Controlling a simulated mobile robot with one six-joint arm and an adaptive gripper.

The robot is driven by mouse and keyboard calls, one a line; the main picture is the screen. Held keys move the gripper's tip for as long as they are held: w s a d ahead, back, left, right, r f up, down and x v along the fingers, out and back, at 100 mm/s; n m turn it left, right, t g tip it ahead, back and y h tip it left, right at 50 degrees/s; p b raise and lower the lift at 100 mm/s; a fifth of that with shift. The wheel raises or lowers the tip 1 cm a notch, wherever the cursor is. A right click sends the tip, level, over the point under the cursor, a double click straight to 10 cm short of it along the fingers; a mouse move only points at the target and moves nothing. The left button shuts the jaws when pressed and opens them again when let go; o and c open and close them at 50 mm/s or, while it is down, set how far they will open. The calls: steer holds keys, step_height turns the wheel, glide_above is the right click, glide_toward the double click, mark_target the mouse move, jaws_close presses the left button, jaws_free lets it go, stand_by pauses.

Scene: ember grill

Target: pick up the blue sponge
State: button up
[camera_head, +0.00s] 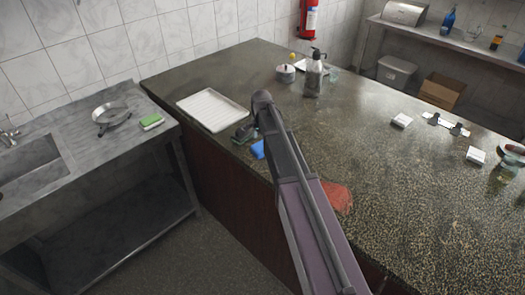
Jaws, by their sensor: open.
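The blue sponge (257,150) lies on the dark speckled counter near its front left edge. It is partly hidden behind my arm. My gripper (242,134) is at the end of the arm, small and dark in this view, just beyond and left of the blue sponge. It is open, and nothing shows between its fingers. I cannot tell its exact height above the counter or whether it touches the sponge.
A white ribbed tray (213,110) lies left of my gripper. A pump bottle (314,75) and a round tin (285,73) stand behind. A reddish cloth-like thing (338,196) lies right of my arm. A green sponge (151,121) is on the sink counter.

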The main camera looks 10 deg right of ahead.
mark_target(261, 145)
steer(key=shift+f+b, duration=1.8)
steer(key=shift+f, duration=0.3)
steer(key=c, duration=0.8)
